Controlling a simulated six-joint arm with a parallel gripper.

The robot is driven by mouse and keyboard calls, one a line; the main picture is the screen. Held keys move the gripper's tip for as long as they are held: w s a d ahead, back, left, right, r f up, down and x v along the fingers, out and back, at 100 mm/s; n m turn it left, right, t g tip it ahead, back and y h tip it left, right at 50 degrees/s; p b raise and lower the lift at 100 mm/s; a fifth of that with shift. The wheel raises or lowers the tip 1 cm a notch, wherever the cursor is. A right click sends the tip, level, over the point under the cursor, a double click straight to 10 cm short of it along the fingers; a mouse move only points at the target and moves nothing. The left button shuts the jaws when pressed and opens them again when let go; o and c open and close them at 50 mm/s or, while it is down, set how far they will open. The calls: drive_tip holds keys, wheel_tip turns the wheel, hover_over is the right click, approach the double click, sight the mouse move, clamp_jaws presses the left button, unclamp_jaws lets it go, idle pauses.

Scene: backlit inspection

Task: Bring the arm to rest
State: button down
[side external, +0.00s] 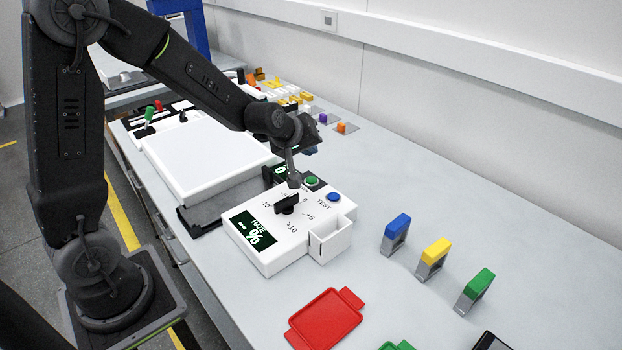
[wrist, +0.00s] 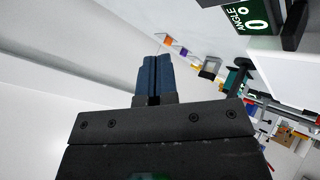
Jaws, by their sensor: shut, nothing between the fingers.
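My gripper (side external: 310,150) hangs in the air above the far end of the white haze meter (side external: 268,259), clear of the table in the side view. In the wrist view its two blue fingers (wrist: 154,62) lie together with nothing between them. In the side view the fingertips are small and dark, so their detail is hard to make out.
The haze meter has a black knob (side external: 287,204), a green button (side external: 312,181) and a blue button (side external: 333,197). A white light panel (side external: 205,155) lies left. Blue (side external: 396,231), yellow (side external: 433,255) and green (side external: 476,288) holders stand right. A red tray (side external: 325,320) lies in front.

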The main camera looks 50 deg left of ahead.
drive_tip(key=s+d+r+m+g+h, duration=0.1)
drive_tip(key=s+d+r+m, duration=0.25)
drive_tip(key=s, duration=0.25)
drive_tip(key=s+d+r+m+h, duration=0.1)
drive_tip(key=s+d+r+m, duration=0.2)
drive_tip(key=s+r, duration=0.2)
drive_tip(key=s+d+r+m+g, duration=0.1)
drive_tip(key=s+m, duration=0.4)
drive_tip(key=s, duration=1)
drive_tip(key=shift+s+d+r+g, duration=0.15)
drive_tip(key=shift+d+r+g, duration=0.2)
drive_tip(key=shift+r+g, duration=0.3)
